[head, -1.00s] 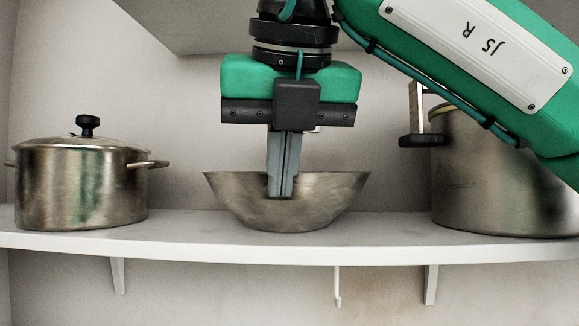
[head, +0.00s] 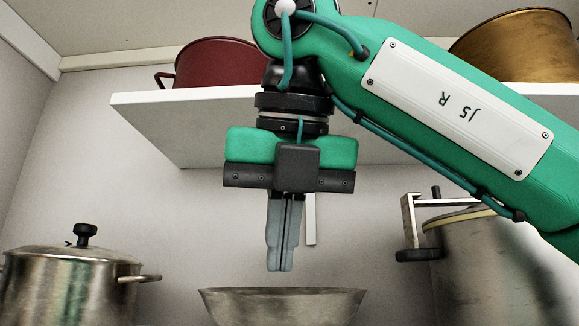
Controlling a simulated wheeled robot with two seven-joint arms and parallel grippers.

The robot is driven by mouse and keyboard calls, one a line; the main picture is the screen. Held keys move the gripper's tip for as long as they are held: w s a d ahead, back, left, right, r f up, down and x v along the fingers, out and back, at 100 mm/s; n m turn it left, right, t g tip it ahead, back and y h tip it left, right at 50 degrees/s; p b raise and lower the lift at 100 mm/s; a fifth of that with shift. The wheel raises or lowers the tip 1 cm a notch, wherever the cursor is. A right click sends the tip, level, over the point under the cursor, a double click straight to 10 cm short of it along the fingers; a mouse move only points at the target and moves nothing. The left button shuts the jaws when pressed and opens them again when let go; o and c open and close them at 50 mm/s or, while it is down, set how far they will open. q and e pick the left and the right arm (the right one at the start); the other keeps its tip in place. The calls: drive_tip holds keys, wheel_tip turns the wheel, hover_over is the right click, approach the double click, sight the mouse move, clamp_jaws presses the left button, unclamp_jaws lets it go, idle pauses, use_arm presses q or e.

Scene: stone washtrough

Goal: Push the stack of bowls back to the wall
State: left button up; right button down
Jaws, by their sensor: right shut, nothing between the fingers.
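The stack of bowls (head: 283,307) shows as one wide grey metal bowl at the bottom middle of the head view. Its lower part is cut off by the picture's edge, and I cannot tell how many bowls are nested. My right gripper (head: 280,269) points straight down with its fingers together and empty. Its tips show just above the bowl's rim in the picture, apart from it. The pale wall (head: 150,200) is behind the bowl. The gap between bowl and wall cannot be seen. My left gripper is not in view.
A lidded steel pot (head: 75,290) stands left of the bowl, a larger pot (head: 490,270) right. An upper shelf (head: 200,130) holds a dark red pot (head: 218,62) and a brass-coloured pot (head: 515,45), behind my right arm. Free room lies on both sides of the bowl.

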drive_tip(key=v, duration=0.8)
drive_tip(key=shift+r, duration=0.1)
